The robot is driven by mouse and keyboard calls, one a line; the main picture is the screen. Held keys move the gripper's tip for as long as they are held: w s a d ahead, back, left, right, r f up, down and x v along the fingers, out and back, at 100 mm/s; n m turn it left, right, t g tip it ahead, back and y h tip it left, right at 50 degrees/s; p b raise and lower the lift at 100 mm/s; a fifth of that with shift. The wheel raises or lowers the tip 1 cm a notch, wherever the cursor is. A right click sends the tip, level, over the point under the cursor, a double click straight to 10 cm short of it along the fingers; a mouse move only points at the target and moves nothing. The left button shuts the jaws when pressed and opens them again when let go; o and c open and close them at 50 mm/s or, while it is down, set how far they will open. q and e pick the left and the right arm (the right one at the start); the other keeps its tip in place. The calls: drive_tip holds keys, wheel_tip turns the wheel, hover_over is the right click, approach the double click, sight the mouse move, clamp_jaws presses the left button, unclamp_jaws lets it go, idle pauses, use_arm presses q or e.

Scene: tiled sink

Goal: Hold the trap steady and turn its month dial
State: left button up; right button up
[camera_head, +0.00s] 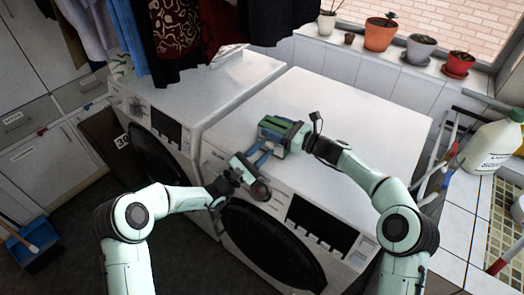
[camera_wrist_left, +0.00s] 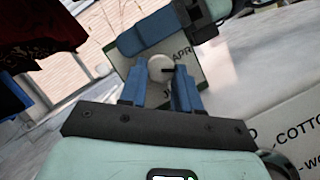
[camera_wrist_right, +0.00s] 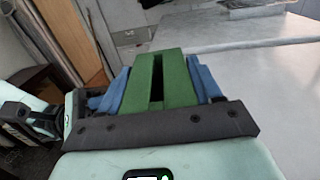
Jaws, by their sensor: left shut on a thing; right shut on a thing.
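The trap (camera_head: 273,125) is a green box held above the top of the right-hand washing machine. My right gripper (camera_head: 289,139) is shut on it; in the right wrist view the green body of the trap (camera_wrist_right: 158,80), with a dark slot, sits between the blue fingers. My left gripper (camera_head: 262,155) is at the trap's near side. In the left wrist view the round whitish month dial (camera_wrist_left: 161,69) with a dark mark sits between the left fingertips. The letters APR show to its right; another label below it is partly hidden by the fingers.
Two white washing machines (camera_head: 352,125) stand side by side, with wide bare tops. Clothes hang over the left one. Flower pots (camera_head: 380,34) line the back ledge. A white jug (camera_head: 490,146) stands on the tiles at right.

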use_arm(q)
drive_tip(key=o, duration=1.1)
drive_tip(key=shift+c, duration=0.2)
drive_tip(key=shift+a, duration=0.1)
drive_tip(key=v, duration=1.2)
